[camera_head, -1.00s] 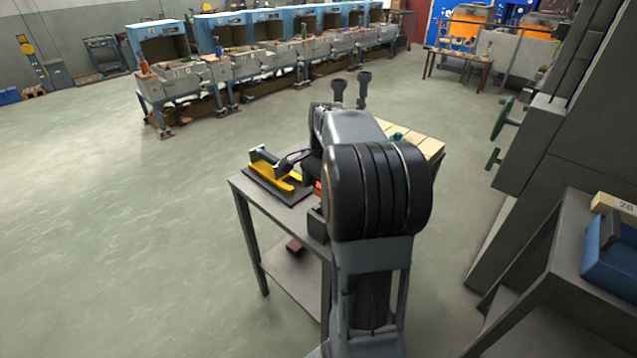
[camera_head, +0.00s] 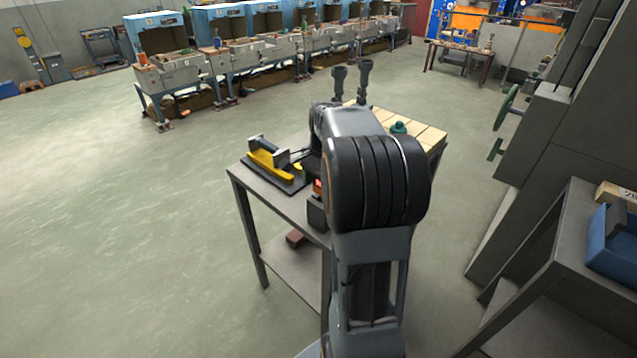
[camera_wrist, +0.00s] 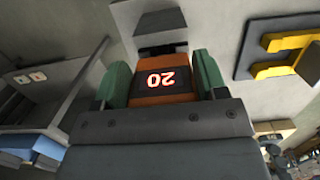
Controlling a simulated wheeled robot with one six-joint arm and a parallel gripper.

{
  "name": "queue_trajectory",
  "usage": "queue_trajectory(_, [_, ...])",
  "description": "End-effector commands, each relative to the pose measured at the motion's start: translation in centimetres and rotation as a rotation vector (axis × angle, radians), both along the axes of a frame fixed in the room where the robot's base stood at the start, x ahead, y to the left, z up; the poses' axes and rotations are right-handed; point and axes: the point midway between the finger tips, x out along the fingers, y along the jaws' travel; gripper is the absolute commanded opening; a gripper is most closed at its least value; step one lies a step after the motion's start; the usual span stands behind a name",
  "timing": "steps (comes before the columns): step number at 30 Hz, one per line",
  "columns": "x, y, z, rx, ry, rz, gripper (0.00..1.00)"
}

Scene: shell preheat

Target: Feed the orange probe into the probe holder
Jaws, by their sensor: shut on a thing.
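The orange probe (camera_wrist: 160,97), with a dark face and glowing red digits, is in the wrist view. My gripper (camera_wrist: 163,80) is shut on it, one green finger pad on each side. A dark grey block (camera_wrist: 162,20), seemingly the probe holder, lies just beyond the probe's far end. I cannot tell whether they touch or whether the probe has entered it. In the head view my arm hides the gripper. A small orange-red patch, likely the probe (camera_head: 318,184), shows beside my arm above a dark box (camera_head: 317,212) at the table's edge.
A yellow fixture on a black plate (camera_head: 268,166) stands on the grey table (camera_head: 275,208); the yellow fixture also shows in the wrist view (camera_wrist: 288,42). A wooden-slatted top with a green knob (camera_head: 398,127) is behind my arm. A blue bin (camera_head: 612,252) sits on a right-hand bench.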

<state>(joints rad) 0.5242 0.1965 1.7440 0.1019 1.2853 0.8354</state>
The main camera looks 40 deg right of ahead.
Motion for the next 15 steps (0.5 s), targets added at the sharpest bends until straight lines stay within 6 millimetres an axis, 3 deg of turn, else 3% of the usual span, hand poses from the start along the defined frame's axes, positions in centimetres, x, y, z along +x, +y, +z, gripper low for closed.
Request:
queue_trajectory(1, [0.01, -0.06, 0.03, -0.002, 0.000, 0.000, 0.38])
queue_trajectory(2, [0.01, -0.06, 0.03, -0.002, 0.000, 0.000, 0.68])
queue_trajectory(3, [0.01, -0.06, 0.03, -0.002, 0.000, 0.000, 0.71])
queue_trajectory(10, [0.01, -0.01, 0.03, -0.001, 0.000, 0.000, 0.94])
queue_trajectory(15, [0.02, 0.01, 0.02, -0.001, 0.000, 0.001, 0.95])
